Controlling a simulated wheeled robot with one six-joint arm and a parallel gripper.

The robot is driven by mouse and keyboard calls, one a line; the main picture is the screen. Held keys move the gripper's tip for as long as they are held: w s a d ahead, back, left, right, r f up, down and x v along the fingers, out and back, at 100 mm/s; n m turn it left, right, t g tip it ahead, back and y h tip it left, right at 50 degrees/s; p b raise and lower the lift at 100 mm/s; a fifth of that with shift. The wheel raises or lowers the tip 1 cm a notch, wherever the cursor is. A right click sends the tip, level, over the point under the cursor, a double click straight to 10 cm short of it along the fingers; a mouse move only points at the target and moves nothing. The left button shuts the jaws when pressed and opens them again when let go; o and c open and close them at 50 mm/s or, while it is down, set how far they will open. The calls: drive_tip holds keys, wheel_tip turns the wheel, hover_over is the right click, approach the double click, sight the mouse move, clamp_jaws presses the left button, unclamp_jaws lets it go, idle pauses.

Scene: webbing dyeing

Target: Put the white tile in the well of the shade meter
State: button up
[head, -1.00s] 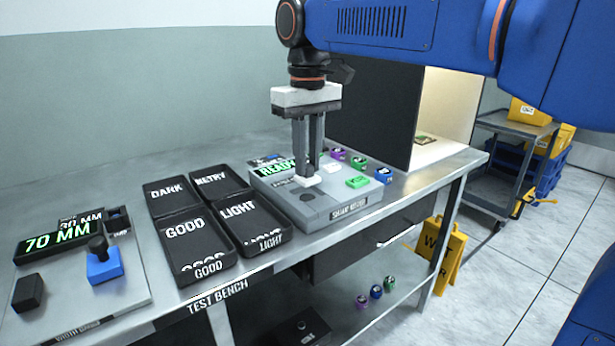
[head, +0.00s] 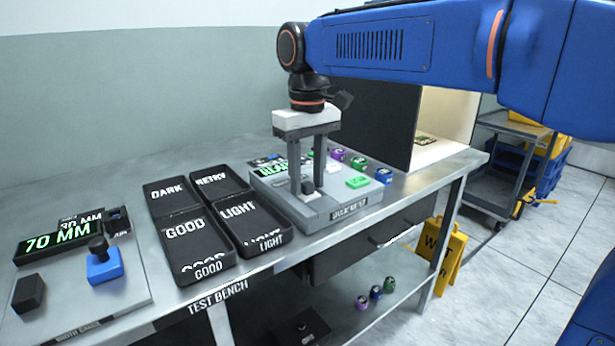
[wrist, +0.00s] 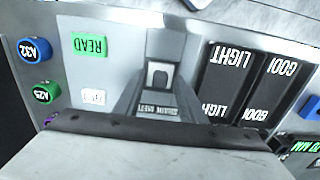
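The shade meter (head: 338,212) is a grey box on the bench, with a green READ button (head: 357,182) and a lit display (head: 275,168). My gripper (head: 308,190) is low over the meter's well, its two fingers apart. A small dark knob-like piece (head: 309,186) stands between them, with a visible gap to the fingers. In the wrist view, a pale piece with a dark outline, apparently the white tile (wrist: 160,77), lies in the well area between the fingers. The tile's white edges are hidden in the head view, so how flat it sits cannot be told.
Black trays marked DARK, RETRY, GOOD and LIGHT (head: 238,208) stand left of the meter. Several coloured bobbins (head: 384,175) line its back right. A width gauge with a blue block (head: 104,268) is at the far left. A dark booth panel (head: 372,110) rises behind.

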sight(308, 183)
wheel_tip(308, 183, up, 12)
drive_tip(key=shift+r, duration=0.15)
idle(0.5)
drive_tip(key=s+d+f+m+t, duration=0.1)
drive_tip(key=s+d+f+m, duration=0.1)
drive_tip(key=s+d+f, duration=0.5)
drive_tip(key=s+d+f+m+t, duration=0.2)
drive_tip(key=s+d+f, duration=0.4)
drive_tip(key=d+f, duration=0.5)
drive_tip(key=s+d+f+m+t, duration=0.1)
drive_tip(key=s+d+f+m, duration=0.1)
drive_tip(key=s+d+f, duration=0.5)
wheel_tip(308, 183, down, 6)
drive_tip(key=shift+s+d+r+m+t, duration=0.25)
drive_tip(key=shift+s+d+m+t, duration=0.15)
drive_tip(key=shift+d, duration=0.6)
